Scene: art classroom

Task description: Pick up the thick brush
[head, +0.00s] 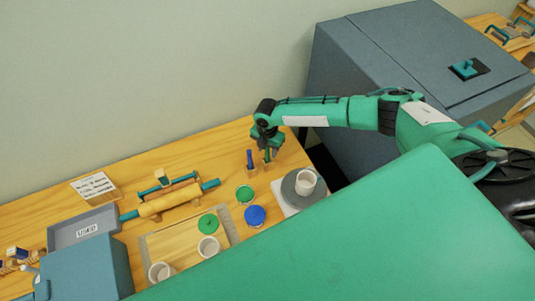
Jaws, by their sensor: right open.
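My right gripper (267,149) points down over the back right of the wooden table, its arm coming in from the right. It is open; its fingers are small and partly dark in the head view. Just left of the fingers, a blue upright handle (250,156) stands in a small wooden holder (251,170). It looks like a brush, but I cannot tell whether it is the thick one. Whatever is directly under the fingers is too small to make out. My left gripper is not in view.
A white cup (305,180) stands on a grey disc (291,193) right of the holder. Green (244,193) and blue (255,215) pots sit in front. A rolling pin (170,199), a grey tray marked USED (101,218) and a large grey cabinet (345,60) are around.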

